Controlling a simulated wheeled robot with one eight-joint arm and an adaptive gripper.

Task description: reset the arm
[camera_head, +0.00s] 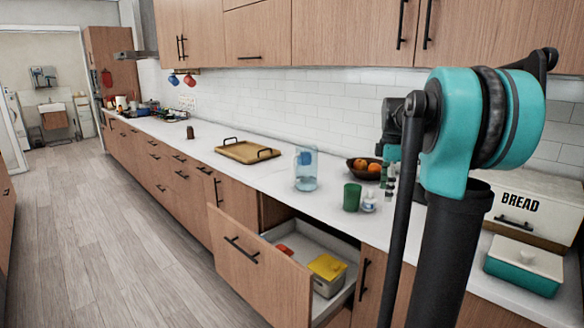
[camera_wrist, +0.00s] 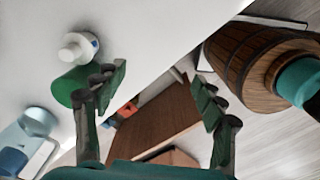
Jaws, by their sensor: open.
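My gripper (camera_wrist: 158,82) shows in the wrist view with its two green-padded fingers spread apart. Nothing is held between them. The arm is raised over the counter at the right of the head view, and its links hide most of the gripper there. The counter (camera_head: 236,170) lies under the gripper, with an open drawer (camera_head: 262,262) below it. In the wrist view a green cup (camera_wrist: 72,84) and a small white bottle (camera_wrist: 77,46) stand to the left of the fingers, partly behind the left one.
On the counter are a clear jug (camera_head: 306,170), a green cup (camera_head: 352,197), a fruit bowl (camera_head: 364,167), a wooden tray (camera_head: 247,152) and a bread box (camera_head: 522,208). The open drawer holds a yellow-lidded container (camera_head: 327,272) and juts into the aisle. The floor (camera_head: 110,230) at left is clear.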

